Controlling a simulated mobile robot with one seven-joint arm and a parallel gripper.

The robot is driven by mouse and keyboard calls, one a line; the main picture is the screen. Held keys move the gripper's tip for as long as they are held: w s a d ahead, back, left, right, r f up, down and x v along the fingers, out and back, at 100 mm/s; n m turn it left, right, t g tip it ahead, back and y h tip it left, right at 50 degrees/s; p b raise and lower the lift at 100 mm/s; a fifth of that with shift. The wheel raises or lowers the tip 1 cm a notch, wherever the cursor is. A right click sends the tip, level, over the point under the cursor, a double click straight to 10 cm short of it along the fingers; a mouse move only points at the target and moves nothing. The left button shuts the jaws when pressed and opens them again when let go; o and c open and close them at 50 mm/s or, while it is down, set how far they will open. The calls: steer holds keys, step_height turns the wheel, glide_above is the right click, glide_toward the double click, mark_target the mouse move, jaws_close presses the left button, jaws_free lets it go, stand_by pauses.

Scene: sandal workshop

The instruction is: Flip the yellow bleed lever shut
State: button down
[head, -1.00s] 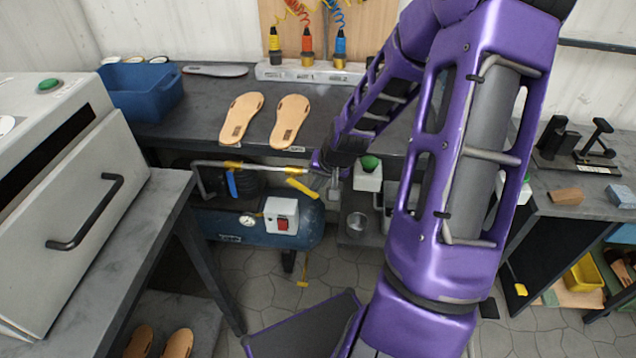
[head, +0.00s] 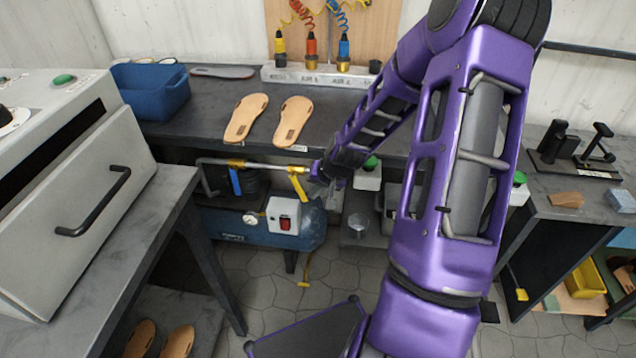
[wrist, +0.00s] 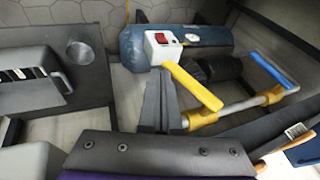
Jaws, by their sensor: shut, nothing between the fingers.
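The yellow bleed lever (head: 298,185) is on a yellow valve at the right end of a metal pipe (head: 262,167), below the bench edge. It points down and slightly right, across the pipe. In the wrist view the yellow lever (wrist: 195,85) runs up and left from its valve (wrist: 200,118). My gripper (wrist: 160,82) is shut and empty, with its fingertips close beside the lever's free end. I cannot tell whether they touch. In the head view my gripper (head: 331,192) is partly hidden by my arm, just right of the lever.
A blue lever (head: 235,181) hangs from the pipe's left valve. The blue compressor tank (head: 230,225) with its white switch box (head: 284,215) lies below. The workbench (head: 205,125) overhangs the pipe. A clear cup (head: 358,225) stands to the right.

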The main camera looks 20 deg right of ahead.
steer(key=shift+w+a+f, duration=0.25)
steer(key=shift+a+f, duration=0.15)
steer(key=shift+f, duration=0.25)
steer(key=shift+a+b, duration=0.1)
steer(key=shift+b, duration=0.2)
stand_by(1.0)
steer(key=p+v, duration=0.6)
steer(key=v, duration=1.1)
steer(key=shift+r, duration=0.2)
